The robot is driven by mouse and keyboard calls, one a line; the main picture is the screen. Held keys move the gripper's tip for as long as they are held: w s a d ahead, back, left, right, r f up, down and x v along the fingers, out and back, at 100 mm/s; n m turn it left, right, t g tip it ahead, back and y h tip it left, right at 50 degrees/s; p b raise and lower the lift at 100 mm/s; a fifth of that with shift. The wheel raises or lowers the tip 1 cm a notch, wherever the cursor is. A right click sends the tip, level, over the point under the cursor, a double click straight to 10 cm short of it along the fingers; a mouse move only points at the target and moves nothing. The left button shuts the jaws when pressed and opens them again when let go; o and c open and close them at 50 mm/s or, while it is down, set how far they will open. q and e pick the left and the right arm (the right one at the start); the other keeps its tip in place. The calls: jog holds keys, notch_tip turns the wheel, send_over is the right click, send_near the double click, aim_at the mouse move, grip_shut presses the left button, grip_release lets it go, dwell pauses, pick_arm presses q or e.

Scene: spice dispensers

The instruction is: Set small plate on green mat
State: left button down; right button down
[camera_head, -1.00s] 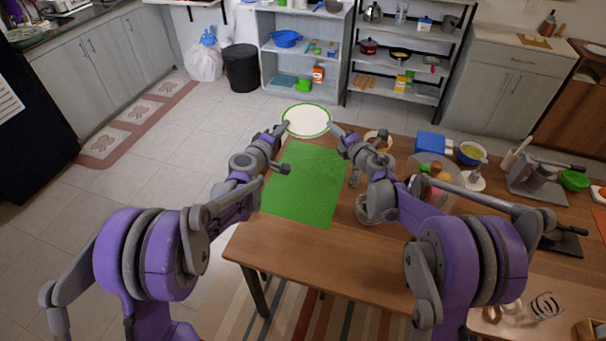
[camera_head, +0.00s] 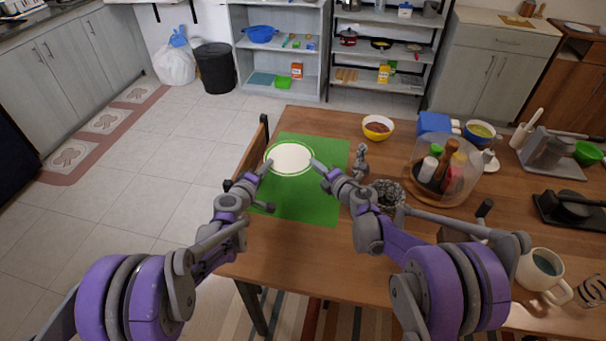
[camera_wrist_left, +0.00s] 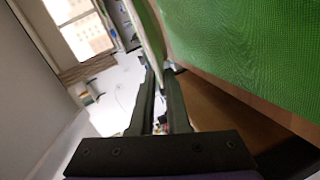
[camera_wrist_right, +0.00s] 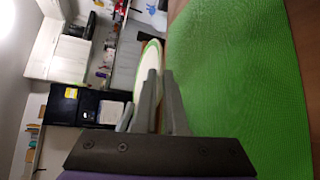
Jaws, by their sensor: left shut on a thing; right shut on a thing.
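The small plate (camera_head: 290,158), white with a green rim, is held level between my two grippers, over the far part of the green mat (camera_head: 305,205) in the head view. My left gripper (camera_head: 265,168) is shut on its left edge, and my right gripper (camera_head: 318,168) is shut on its right edge. In the left wrist view the plate (camera_wrist_left: 150,38) shows edge-on between the fingers, beside the mat (camera_wrist_left: 235,40). In the right wrist view the plate (camera_wrist_right: 148,70) is in the fingers, apart from the mat (camera_wrist_right: 235,75). The gap below the plate is hard to judge in the head view.
A yellow bowl (camera_head: 377,127) stands right of the mat. A clear dome with spice bottles (camera_head: 443,170), a blue box (camera_head: 434,123) and a cup (camera_head: 541,270) are further right on the wooden table (camera_head: 300,270). A chair back (camera_head: 262,135) is at the table's left edge.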

aim_at(268, 189)
pick_arm(q)
jog(key=shift+f, duration=0.3)
pick_arm(e)
jog(key=shift+f, duration=0.3)
